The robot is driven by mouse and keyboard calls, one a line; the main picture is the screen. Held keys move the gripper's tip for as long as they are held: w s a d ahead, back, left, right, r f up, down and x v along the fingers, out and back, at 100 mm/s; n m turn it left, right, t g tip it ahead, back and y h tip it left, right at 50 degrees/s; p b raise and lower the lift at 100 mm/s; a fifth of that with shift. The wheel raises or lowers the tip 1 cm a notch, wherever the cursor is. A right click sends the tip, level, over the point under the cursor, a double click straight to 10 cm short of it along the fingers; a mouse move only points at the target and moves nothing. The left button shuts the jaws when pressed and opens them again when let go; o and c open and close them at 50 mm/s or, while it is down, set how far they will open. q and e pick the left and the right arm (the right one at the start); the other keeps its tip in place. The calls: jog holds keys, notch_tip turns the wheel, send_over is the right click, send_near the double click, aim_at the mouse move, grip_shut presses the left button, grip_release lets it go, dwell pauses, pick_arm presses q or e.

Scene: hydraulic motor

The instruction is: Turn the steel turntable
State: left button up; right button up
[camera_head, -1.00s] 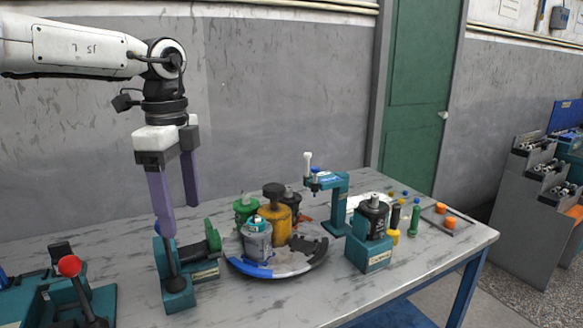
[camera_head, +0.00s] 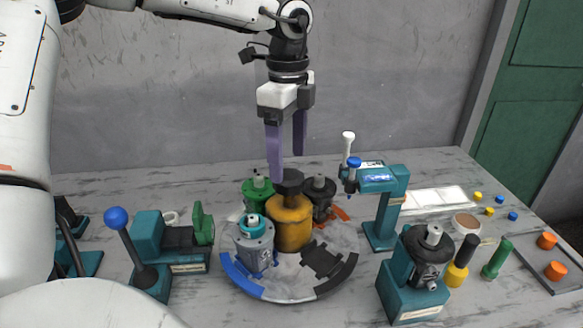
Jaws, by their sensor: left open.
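The round steel turntable (camera_head: 290,291) lies on the table, with blue, white, dark and orange rim sections. A yellow hub with a dark knob (camera_head: 291,220) stands at its middle. Around the hub sit a grey motor with a teal top (camera_head: 255,246), a green motor (camera_head: 257,189) and a dark motor (camera_head: 321,200). A dark empty-looking holder (camera_head: 324,262) is at the front right. My left gripper (camera_head: 286,168) points down above the turntable's back part, its purple fingers apart, with nothing seen between them. Whether the fingertips touch anything is unclear. My right gripper is not in view.
A teal fixture with a blue-knobbed lever (camera_head: 139,248) stands left of the turntable. A teal press (camera_head: 382,199) is to the right, with a motor on a teal block (camera_head: 413,275) in front of it.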

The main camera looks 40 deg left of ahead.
aim_at(289, 176)
pick_arm(q)
notch_tip(289, 176, down, 4)
jog(key=shift+r, duration=0.15)
jog(key=shift+w+f, duration=0.15)
jog(key=shift+f, duration=0.2)
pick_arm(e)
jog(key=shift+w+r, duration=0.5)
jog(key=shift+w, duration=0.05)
pick_arm(q)
jog(key=c, duration=1.5)
jog(key=shift+c, duration=0.2)
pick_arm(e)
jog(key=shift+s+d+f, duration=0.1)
